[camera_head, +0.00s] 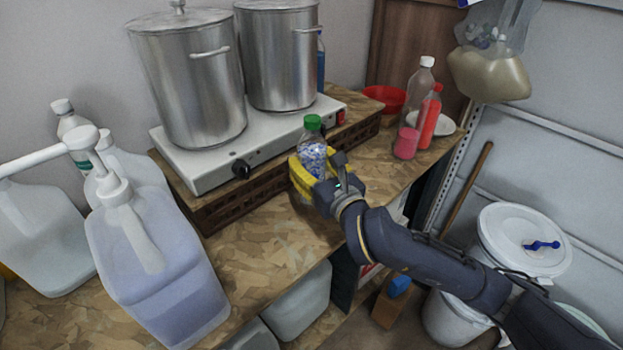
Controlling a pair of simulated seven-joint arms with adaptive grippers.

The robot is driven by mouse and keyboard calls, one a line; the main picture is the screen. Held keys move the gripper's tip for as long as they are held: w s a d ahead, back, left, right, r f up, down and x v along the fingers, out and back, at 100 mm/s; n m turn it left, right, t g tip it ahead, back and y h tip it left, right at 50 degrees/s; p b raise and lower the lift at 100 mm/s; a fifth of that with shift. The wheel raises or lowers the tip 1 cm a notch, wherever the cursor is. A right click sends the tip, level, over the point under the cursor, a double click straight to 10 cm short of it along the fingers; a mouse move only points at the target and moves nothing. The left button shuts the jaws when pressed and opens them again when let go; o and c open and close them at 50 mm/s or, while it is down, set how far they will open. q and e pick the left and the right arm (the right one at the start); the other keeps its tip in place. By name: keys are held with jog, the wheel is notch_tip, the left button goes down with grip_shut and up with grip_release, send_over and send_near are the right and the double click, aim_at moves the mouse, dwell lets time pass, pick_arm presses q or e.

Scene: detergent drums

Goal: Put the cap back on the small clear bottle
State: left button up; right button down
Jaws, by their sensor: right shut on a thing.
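A small clear bottle (313,158) with blue-and-white contents or label stands upright at the front of the wooden counter. A green cap (313,122) sits on its top; how tightly it is seated I cannot tell. My right gripper (324,180) is shut on the bottle from the right, around its lower part. A yellow piece (301,178) shows against the bottle's left side; I cannot tell whether it is part of the gripper. The bottle's base is partly hidden. My left gripper is not in view.
Two steel pots (195,95) stand on a white hot plate (215,160) behind the bottle. A large pump jug (160,262) is at front left. A clear bottle with white cap (417,92), red bottle (430,120) and red bowl (385,98) stand at back right. The counter left of the bottle has bare room.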

jog(key=shift+f, duration=0.3)
jog(key=shift+f, duration=0.1)
jog(key=shift+f, duration=2.05)
jog(key=shift+c, duration=2.2)
grip_release()
jog(key=shift+f, duration=0.15)
jog(key=v, duration=1.2)
